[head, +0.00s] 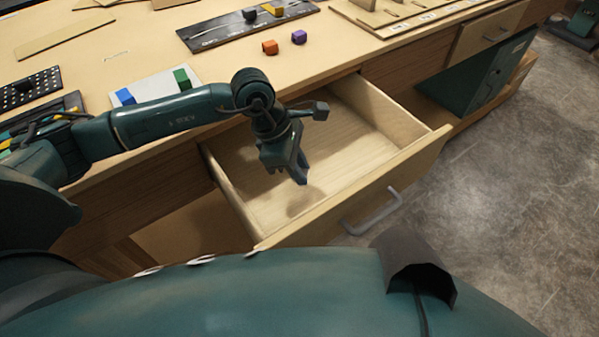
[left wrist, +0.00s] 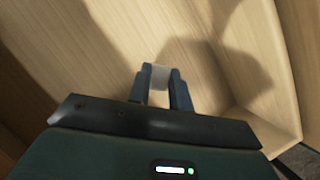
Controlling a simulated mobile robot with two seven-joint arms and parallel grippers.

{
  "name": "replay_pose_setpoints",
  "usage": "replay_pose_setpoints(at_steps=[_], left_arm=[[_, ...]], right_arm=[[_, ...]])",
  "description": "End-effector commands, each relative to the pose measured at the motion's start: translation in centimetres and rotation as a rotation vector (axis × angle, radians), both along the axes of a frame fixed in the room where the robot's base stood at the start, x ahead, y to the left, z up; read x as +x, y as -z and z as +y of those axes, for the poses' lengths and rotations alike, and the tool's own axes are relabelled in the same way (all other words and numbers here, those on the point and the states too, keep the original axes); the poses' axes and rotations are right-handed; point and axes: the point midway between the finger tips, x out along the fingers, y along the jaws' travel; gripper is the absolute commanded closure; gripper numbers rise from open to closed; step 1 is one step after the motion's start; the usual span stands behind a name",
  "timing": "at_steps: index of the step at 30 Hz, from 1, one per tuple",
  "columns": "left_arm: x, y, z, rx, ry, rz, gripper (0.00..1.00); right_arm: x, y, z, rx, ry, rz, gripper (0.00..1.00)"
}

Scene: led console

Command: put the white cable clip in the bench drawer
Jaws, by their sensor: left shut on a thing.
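The bench drawer (head: 255,215) stands pulled out from the bench and its wooden inside looks empty in the head view. My left gripper (head: 302,180) points down over the open drawer, inside its outline. In the left wrist view my left gripper (left wrist: 161,80) is shut on the white cable clip (left wrist: 161,75), held between the blue-grey fingertips. The drawer's inside (left wrist: 85,60) lies beneath the clip, with the gripper's shadow on it. The clip is not discernible in the head view. My right gripper is not in view.
The drawer front with its grey handle (head: 372,212) faces the concrete floor.

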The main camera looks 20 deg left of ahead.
Motion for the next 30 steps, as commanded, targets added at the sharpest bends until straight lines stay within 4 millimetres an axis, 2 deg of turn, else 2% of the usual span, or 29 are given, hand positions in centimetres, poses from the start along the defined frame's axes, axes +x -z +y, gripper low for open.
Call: replay_pose_setpoints(at_steps=[5,16,17,18,24,30], left_arm=[[-0.1,2.5,0.0,0.0,0.001,0.004,1.0],[0.0,3.2,0.0,0.0,0.001,0.001,1.0],[0.0,3.0,0.0,0.0,0.001,0.001,0.77],[0.0,3.0,0.0,0.0,0.001,0.001,0.74],[0.0,3.0,0.0,0.0,0.001,0.001,0.58],[0.0,2.9,0.0,0.001,0.001,0.001,0.58]], right_arm=[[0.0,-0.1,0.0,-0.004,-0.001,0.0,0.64],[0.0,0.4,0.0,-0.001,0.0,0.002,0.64],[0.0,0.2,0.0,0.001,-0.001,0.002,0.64],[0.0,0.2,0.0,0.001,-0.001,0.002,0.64],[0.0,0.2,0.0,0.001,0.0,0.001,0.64],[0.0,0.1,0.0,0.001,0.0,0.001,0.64]])
